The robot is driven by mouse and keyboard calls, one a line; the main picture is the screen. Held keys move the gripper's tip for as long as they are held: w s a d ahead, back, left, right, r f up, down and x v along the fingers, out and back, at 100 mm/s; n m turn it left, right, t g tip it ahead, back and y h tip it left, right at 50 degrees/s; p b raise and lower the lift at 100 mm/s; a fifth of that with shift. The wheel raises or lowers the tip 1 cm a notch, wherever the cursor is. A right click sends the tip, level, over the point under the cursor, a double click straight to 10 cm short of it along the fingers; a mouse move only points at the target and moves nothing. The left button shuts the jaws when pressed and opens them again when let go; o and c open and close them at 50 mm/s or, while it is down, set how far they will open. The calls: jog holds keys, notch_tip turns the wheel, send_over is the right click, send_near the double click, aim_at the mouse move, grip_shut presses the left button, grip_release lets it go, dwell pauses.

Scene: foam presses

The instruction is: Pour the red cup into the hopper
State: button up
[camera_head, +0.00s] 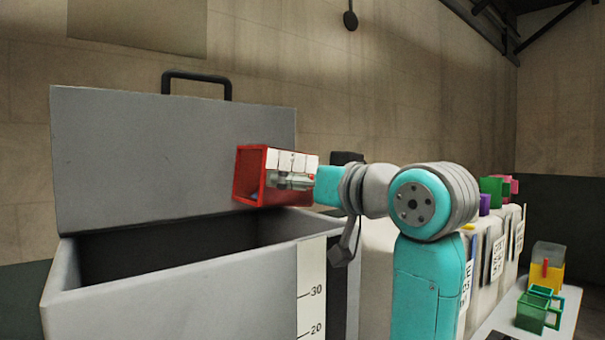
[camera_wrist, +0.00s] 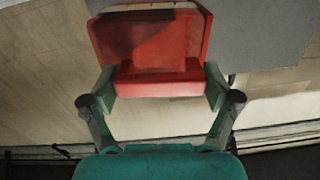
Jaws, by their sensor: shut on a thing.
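The red cup (camera_head: 247,176) is a square box-like cup held in my gripper (camera_head: 290,180) above the hopper. In the head view it lies tilted on its side, with its open end facing left. The hopper (camera_head: 190,307) is a grey open bin below it, with its lid (camera_head: 150,150) standing up at the back. In the wrist view the red cup (camera_wrist: 150,45) sits between the two fingers of my gripper (camera_wrist: 160,90), which are shut on it.
A scale strip (camera_head: 312,285) marks the hopper's front corner. To the right, several pale machines stand in a row. A green cup (camera_head: 531,315) and a yellow container (camera_head: 547,268) stand on a shelf at the lower right. The space above the hopper's left side is free.

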jog(key=shift+s+a+f+n, duration=0.1)
jog(key=shift+a+f+n, duration=0.1)
jog(key=shift+n, duration=0.2)
jog(key=shift+s+a+n, duration=0.25)
jog(key=shift+a+n, duration=0.1)
jog(key=shift+n, duration=0.75)
jog(key=shift+s+a+r+n, duration=0.25)
jog(key=shift+a+r+n, duration=0.1)
jog(key=shift+n, duration=0.55)
jog(key=shift+s+a+r+n, duration=0.25)
jog(key=shift+a+r+n, duration=0.05)
jog(key=shift+n, duration=0.6)
